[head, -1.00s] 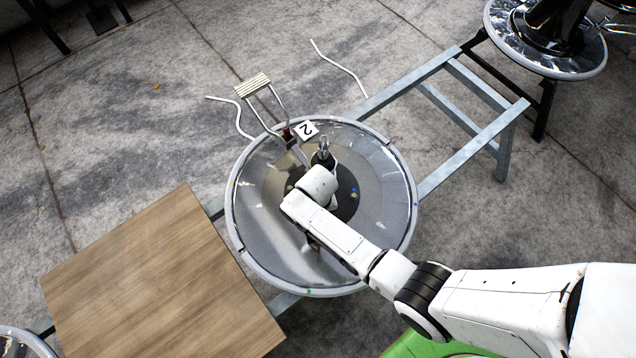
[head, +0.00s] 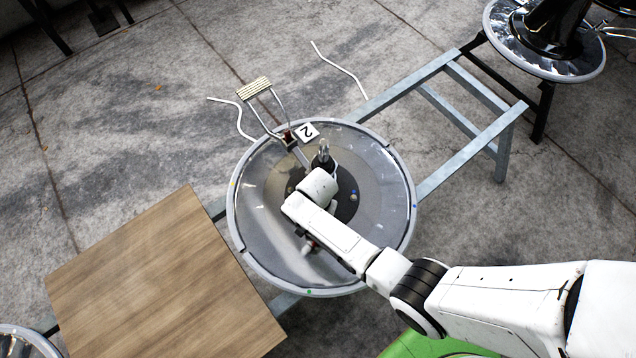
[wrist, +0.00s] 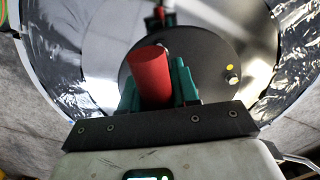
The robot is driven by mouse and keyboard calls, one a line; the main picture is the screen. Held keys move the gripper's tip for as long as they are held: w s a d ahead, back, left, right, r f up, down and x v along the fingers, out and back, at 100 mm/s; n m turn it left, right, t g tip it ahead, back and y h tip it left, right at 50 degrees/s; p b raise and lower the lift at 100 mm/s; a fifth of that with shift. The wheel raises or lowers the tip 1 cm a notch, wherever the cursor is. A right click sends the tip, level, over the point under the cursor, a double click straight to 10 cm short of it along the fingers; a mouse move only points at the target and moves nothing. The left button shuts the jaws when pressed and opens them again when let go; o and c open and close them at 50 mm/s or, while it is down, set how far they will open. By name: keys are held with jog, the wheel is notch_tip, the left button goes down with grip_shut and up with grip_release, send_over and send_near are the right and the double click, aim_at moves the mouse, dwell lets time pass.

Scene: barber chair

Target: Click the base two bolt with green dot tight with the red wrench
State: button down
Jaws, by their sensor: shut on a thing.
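Base two is a round silver dish (head: 385,225) with a dark centre disc and a tag (head: 307,132) reading 2. My gripper's green fingers (wrist: 157,88) are shut on the red wrench (wrist: 150,75), whose handle end points toward the wrist camera. A small red and dark part shows beyond it at the top of the wrist view; I cannot tell its contact with any bolt. A bolt (wrist: 232,80) with a yellow dot beside it sits on the dark disc (wrist: 205,65). In the head view a green dot (head: 309,291) marks the near rim. My arm hides much of the disc and my gripper there.
A chair footrest (head: 254,88) sticks out behind the dish. A grey metal frame (head: 470,150) runs to the upper right. A wooden board (head: 160,280) lies at the lower left. Another round base (head: 545,55) stands at the upper right. The floor behind is mostly clear.

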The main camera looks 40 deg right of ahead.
jog(key=shift+m, duration=1.3)
jog(key=n, duration=0.3)
jog(key=shift+r+p, duration=0.1)
jog(key=shift+p, duration=0.25)
jog(key=shift+r+p, duration=2.4)
jog(key=shift+r, duration=0.05)
